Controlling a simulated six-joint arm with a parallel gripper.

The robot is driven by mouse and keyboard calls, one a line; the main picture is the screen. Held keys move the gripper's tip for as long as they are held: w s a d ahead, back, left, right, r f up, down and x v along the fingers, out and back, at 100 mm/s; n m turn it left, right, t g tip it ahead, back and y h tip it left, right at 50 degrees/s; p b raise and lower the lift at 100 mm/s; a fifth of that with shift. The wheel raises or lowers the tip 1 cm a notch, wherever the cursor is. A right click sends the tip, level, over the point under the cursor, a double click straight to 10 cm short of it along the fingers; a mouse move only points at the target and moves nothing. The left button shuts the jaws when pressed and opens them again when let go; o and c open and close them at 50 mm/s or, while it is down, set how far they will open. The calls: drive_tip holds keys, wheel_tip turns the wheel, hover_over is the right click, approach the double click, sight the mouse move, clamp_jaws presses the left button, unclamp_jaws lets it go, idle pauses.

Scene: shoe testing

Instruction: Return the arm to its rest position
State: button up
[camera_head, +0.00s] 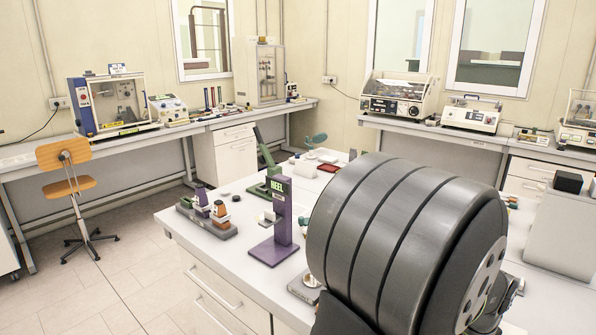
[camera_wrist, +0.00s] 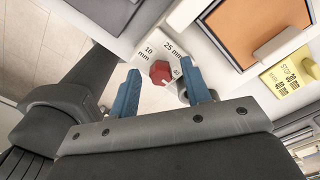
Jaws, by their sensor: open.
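My gripper (camera_wrist: 161,72) shows in the wrist view as two blue fingers set well apart, with nothing clearly held between them. A red knob (camera_wrist: 160,72) on a white surface marked "10 mm" and "25 mm" appears between the fingertips; I cannot tell how far beyond them it is. In the head view a large dark grey ribbed link of my arm fills the right of centre. It hides part of the bench, and my gripper is not clearly visible there.
The white bench (camera_head: 190,247) carries a purple stand marked "HEEL" (camera_head: 283,220), a green lever device (camera_head: 266,165) and a grey rack (camera_head: 205,222) close by. The wrist view shows an orange pad (camera_wrist: 255,30) and a yellow label (camera_wrist: 290,77). An orange chair (camera_head: 65,185) stands at left.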

drive_tip(key=n, duration=0.4)
drive_tip(key=shift+r, duration=0.2)
drive_tip(key=n, duration=0.8)
drive_tip(key=shift+n, duration=2.7)
